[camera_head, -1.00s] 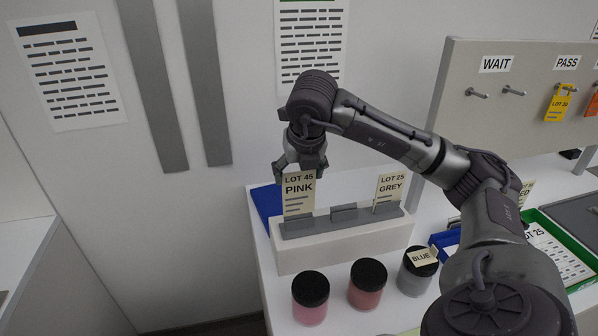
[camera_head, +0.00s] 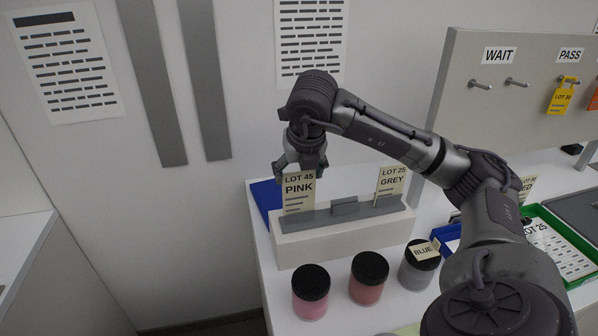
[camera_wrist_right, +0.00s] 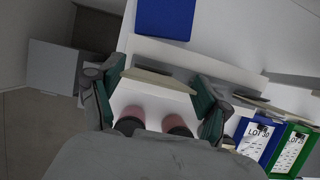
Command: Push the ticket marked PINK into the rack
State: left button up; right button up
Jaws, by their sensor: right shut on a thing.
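The cream ticket marked PINK (camera_head: 298,190), with LOT 45 above the word, stands upright at the left end of the grey slotted rack (camera_head: 368,209). Its lower edge meets the rack's grey strip; how deep it sits in a slot is hard to tell. My right gripper (camera_head: 300,168) is above it, pointing down, shut on the ticket's upper part. In the right wrist view the two fingers (camera_wrist_right: 158,88) are on either side of the ticket (camera_wrist_right: 158,79), seen edge-on. My left gripper is out of view.
A GREY ticket (camera_head: 391,183) stands at the rack's right end. A blue tray (camera_head: 266,197) lies behind. A hook board (camera_head: 480,115) stands right.

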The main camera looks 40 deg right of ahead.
jog(key=shift+f+b, duration=0.95)
jog(key=shift+f, duration=0.15)
jog(key=o, duration=0.7)
jog(key=shift+r, duration=0.15)
jog(key=shift+r+p, duration=2.3)
jog(key=shift+r, duration=0.65)
